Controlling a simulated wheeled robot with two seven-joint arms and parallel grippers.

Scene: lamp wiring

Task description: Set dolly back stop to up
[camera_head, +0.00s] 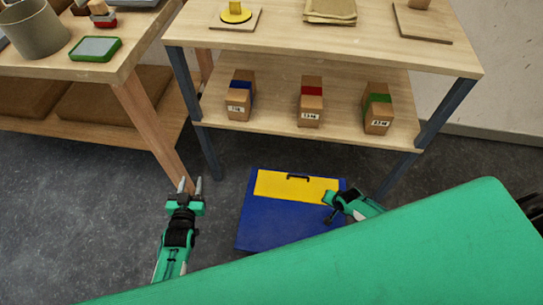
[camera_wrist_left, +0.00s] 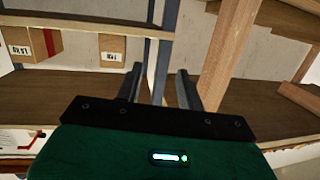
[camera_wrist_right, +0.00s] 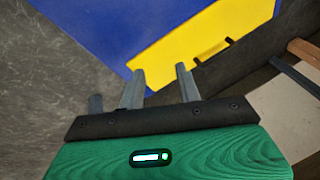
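The blue dolly (camera_head: 272,226) is on the dark floor in front of the shelf. A yellow panel (camera_head: 268,185), which looks like its back stop, appears to lie flat across the far part and carries a dark handle (camera_head: 298,177). The blue surface (camera_wrist_right: 110,30), yellow panel (camera_wrist_right: 195,45) and handle (camera_wrist_right: 212,52) also show in the right wrist view. My right gripper (camera_head: 329,207) is over the dolly's right side, near the panel; its fingers (camera_wrist_right: 160,85) are apart with nothing between them. My left gripper (camera_head: 190,187) is left of the dolly, open and empty.
A wooden shelf unit (camera_head: 305,62) with dark legs stands behind the dolly; its lower board holds three labelled boxes, one of them red-banded (camera_head: 311,101). A workbench (camera_head: 120,68) is at the left. Floor left of the dolly is clear.

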